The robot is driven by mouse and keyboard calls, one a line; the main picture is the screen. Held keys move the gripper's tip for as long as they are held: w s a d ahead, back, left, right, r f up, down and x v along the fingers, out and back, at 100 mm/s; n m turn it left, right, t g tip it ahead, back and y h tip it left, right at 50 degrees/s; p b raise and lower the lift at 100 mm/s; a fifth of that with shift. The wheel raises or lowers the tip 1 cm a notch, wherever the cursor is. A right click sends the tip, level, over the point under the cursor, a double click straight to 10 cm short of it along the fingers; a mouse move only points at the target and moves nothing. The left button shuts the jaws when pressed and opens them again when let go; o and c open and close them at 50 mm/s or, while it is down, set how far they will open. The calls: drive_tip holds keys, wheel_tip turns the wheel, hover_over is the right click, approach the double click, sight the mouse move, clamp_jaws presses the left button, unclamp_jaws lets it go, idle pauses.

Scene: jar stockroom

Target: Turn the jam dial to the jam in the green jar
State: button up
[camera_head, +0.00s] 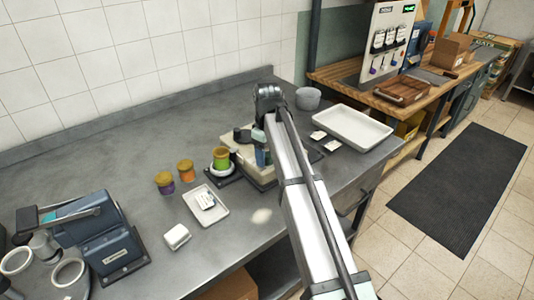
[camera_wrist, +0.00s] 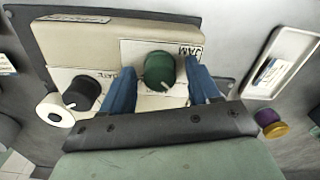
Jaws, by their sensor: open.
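The green jam dial (camera_wrist: 159,70) sits on the cream machine beside a "JAM" label in the wrist view. My gripper (camera_wrist: 161,88) is open, with one blue finger on each side of the dial; I cannot tell whether they touch it. A pale mark shows near the dial's lower edge, and the small print around it is unreadable. In the head view my gripper (camera_head: 264,156) is over the machine (camera_head: 246,163), and my arm hides the dial. The green jar (camera_head: 222,156), with an orange-yellow lid, stands on a pale round plate at the machine's left.
A black dial (camera_wrist: 83,92) labelled "DATE" sits left of my gripper. An orange jar (camera_head: 185,172) and a purple jar (camera_head: 165,186) stand left of the green one. A small white tray (camera_head: 194,197) holds a card. A large white tray (camera_head: 350,126) lies right.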

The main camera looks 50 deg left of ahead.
drive_tip(key=shift+c, duration=0.2)
drive_tip(key=c, duration=1)
